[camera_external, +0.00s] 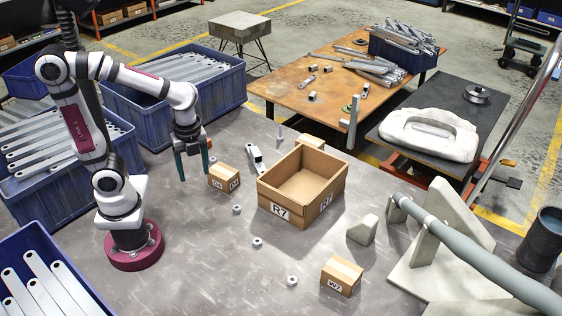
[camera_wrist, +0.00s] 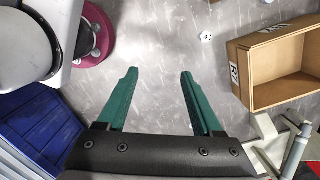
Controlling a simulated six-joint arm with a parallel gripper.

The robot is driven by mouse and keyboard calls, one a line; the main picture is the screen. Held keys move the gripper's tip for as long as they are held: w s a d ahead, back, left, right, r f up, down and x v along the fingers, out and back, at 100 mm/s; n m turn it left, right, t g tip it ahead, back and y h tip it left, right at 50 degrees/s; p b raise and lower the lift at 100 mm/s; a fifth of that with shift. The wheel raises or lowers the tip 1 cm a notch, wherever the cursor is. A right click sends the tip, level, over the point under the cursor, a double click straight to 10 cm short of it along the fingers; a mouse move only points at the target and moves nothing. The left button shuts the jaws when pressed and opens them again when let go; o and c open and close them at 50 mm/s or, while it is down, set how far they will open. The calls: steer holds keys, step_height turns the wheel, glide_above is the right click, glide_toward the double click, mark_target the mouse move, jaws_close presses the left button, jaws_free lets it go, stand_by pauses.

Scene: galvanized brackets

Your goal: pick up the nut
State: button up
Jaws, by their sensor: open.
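Several small light-grey nuts lie apart on the grey metal table. One nut (camera_external: 237,210) is left of the large open box, another nut (camera_external: 257,243) is nearer the front, and a third nut (camera_external: 292,281) is near the front edge. In the wrist view a nut (camera_wrist: 206,37) lies beyond the fingertips, slightly right of the gap between them. My gripper (camera_external: 194,175) points down above the table, left of the small closed box. Its green fingers also show in the wrist view (camera_wrist: 158,76), spread apart with only bare table between them.
A large open cardboard box marked R7 (camera_external: 278,208) stands mid-table. Small closed boxes stand beside it (camera_external: 224,178) and at the front (camera_external: 341,276). A grey bracket (camera_external: 256,158) and a pale block (camera_external: 362,230) lie nearby. Blue bins (camera_external: 175,83) line the left. The front middle is mostly clear.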

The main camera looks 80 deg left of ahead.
mark_target(237, 209)
steer(key=w+a+f+m+h, duration=0.1)
steer(key=w+a+f+m, duration=0.5)
steer(key=w+a+m, duration=0.45)
steer(key=shift+m, duration=0.85)
steer(key=f, duration=0.5)
steer(key=d+f, duration=0.1)
steer(key=f, duration=0.4)
steer(key=d+f, duration=0.1)
steer(key=f, duration=0.4)
steer(key=shift+s+d+f, duration=0.1)
steer(key=shift+s, duration=0.3)
jaws_close()
